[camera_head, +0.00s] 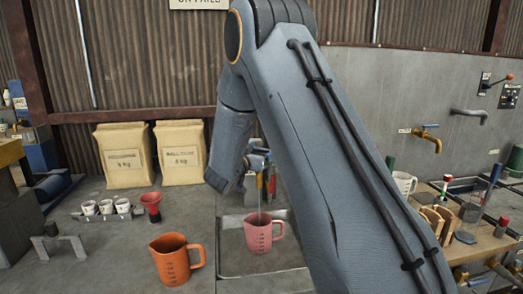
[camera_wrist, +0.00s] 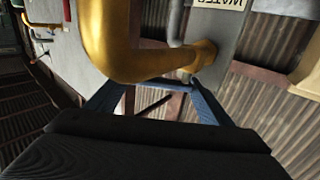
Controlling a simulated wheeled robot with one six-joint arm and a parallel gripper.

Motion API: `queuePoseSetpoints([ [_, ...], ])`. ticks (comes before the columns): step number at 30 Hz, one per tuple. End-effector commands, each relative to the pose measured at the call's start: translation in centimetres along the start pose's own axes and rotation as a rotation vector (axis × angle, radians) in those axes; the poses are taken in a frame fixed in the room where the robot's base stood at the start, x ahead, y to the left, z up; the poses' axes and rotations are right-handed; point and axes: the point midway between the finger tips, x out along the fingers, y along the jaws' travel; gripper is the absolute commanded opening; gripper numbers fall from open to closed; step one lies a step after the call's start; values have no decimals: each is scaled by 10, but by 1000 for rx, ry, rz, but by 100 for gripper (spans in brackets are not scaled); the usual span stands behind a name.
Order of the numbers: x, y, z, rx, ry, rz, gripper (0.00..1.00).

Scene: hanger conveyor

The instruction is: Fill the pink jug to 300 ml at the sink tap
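The pink jug (camera_head: 258,236) stands upright in the sink (camera_head: 232,262), its handle to the right and dark marks on its front. The water level inside cannot be made out. My gripper (camera_head: 257,160) is above the jug at the sink tap, partly hidden by my arm. In the wrist view the thick brass tap pipe (camera_wrist: 112,45) passes close in front of my gripper (camera_wrist: 157,90). Its two fingers are apart, with a thin blue bar (camera_wrist: 152,85), perhaps the tap lever, showing between them. Whether they touch it is unclear.
An orange jug (camera_head: 172,262) stands left of the sink, with a red funnel (camera_head: 151,204) and several small white cups (camera_head: 106,207) behind it. Two sacks (camera_head: 124,156) lean at the wall. A wooden rack (camera_head: 436,222) is right of my arm.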

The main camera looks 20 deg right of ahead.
Motion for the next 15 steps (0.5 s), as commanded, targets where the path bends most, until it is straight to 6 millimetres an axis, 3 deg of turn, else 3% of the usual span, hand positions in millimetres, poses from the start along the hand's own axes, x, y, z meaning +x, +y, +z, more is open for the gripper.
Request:
queuePoseSetpoints([
  [3, 0, 0, 0, 2, 0, 0, 91],
  [11, -1, -1, 0, 2, -1, -1, 91],
  [15, -12, -2, 1, 3, -2, -2, 91],
])
